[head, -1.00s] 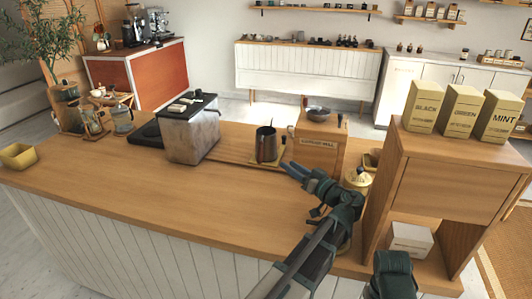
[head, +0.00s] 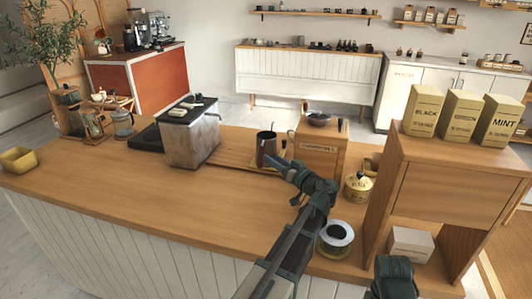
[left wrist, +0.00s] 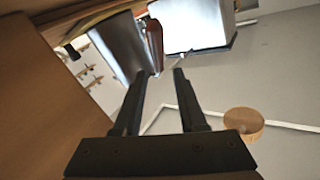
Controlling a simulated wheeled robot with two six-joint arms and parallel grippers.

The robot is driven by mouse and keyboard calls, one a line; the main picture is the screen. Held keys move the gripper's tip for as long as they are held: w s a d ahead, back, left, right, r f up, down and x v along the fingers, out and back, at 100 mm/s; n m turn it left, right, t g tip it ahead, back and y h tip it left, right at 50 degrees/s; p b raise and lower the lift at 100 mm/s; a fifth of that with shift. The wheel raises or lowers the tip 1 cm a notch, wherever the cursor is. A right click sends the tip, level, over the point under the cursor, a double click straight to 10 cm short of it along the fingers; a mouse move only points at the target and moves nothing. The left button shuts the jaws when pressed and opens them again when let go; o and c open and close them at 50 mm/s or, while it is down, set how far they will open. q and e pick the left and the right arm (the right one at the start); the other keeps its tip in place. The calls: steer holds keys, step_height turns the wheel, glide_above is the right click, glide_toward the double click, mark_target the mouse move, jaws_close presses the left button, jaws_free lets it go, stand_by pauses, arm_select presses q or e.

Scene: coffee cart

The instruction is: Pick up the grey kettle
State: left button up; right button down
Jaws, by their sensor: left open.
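A dark grey metal vessel with a side handle, which I take for the grey kettle (head: 266,150), stands upright on a small mat on the wooden counter, left of a wooden box. My left gripper (head: 270,160) is open, with its fingertips close to the kettle's lower right side. I cannot tell whether they touch.
The wooden box (head: 318,155) with a dark bowl on top stands right of the kettle. A metal bin (head: 190,138) stands to the left.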

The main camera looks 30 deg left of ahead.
mark_target(263, 152)
arm_select(q)
steer(key=x, duration=0.5)
steer(key=shift+w, duration=0.15)
jaws_close()
stand_by(1.3)
